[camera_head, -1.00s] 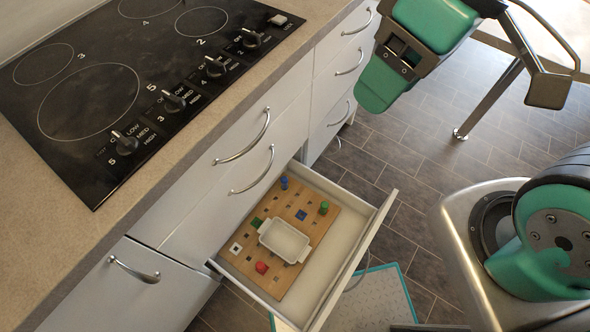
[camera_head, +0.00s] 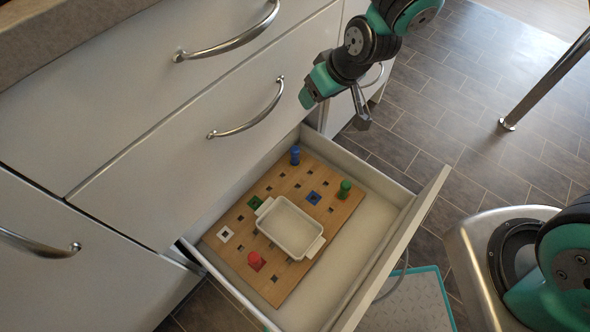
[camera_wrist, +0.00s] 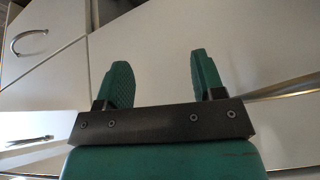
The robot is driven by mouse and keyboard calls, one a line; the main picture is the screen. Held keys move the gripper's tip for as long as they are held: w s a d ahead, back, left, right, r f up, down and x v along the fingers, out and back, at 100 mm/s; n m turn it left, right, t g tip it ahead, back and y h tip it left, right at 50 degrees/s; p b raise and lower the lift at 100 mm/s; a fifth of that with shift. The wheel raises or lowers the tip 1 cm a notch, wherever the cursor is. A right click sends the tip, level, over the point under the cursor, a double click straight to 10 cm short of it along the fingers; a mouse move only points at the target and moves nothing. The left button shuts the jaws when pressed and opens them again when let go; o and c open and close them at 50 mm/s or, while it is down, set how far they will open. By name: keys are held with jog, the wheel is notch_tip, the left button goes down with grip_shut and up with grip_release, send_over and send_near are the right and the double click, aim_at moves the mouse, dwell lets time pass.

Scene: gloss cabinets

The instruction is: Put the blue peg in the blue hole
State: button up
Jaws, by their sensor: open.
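The blue peg (camera_head: 295,156) stands upright near the back corner of a wooden board (camera_head: 268,284) in an open drawer. A blue-rimmed square with a dark middle, the blue hole (camera_head: 313,198), lies on the board to the right of the white dish. My gripper (camera_head: 334,101) is above and beyond the drawer, near the cabinet fronts, apart from the peg. In the wrist view my gripper (camera_wrist: 160,82) shows two green fingers spread apart with nothing between them. The wrist view shows only cabinet fronts and handles; peg and board are out of it.
A white dish (camera_head: 290,228) sits on the board beside the blue hole. A green peg (camera_head: 345,188) and a red peg (camera_head: 256,261) stand there too. Green (camera_head: 254,203) and white (camera_head: 225,234) squares lie left. The drawer front (camera_head: 405,246) and cabinet handles (camera_head: 248,110) stick out.

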jog(key=t+b, duration=0.1)
jog(key=b, duration=0.6)
send_near(295, 149)
jog(key=shift+n, duration=0.3)
jog(key=b+x, duration=0.5)
jog(key=x, duration=0.1)
jog(key=shift+d, duration=0.15)
jog(key=shift+w+f, duration=0.25)
jog(key=shift+f, duration=0.2)
jog(key=b+x, duration=0.1)
jog(key=x, duration=0.1)
jog(key=b+x, duration=0.2)
jog(key=shift+s+a+f+b, duration=0.1)
jog(key=shift+a+f+b, duration=0.1)
jog(key=shift+f+b, duration=0.1)
jog(key=shift+w+a+f, duration=0.15)
jog(key=shift+w+f, duration=0.1)
jog(key=shift+f, duration=0.05)
jog(key=c, duration=1)
